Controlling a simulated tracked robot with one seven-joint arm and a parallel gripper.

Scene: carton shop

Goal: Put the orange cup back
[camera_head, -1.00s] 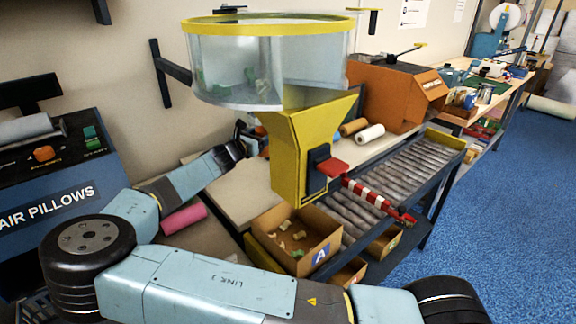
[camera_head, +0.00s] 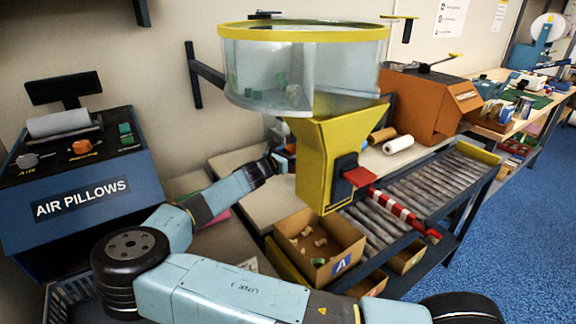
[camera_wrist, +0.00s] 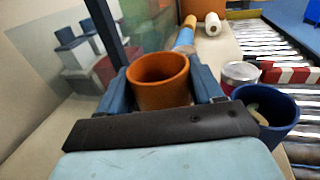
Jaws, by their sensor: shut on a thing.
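The orange cup (camera_wrist: 158,80) is upright between the two blue fingers of my gripper (camera_wrist: 160,92) in the wrist view, its open rim facing up. The fingers are shut on its sides, and the wrist housing hides its lower part. In the head view my gripper (camera_head: 284,156) is at the bench just left of the yellow hopper, which hides much of it and the cup.
A blue cup (camera_wrist: 268,112) and a pink-and-white tin (camera_wrist: 240,74) stand close on the right. A yellow hopper (camera_head: 328,165) with a clear drum, a roller conveyor (camera_head: 440,185) and a carton (camera_head: 345,240) lie to the right. An air pillow machine (camera_head: 82,180) stands left.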

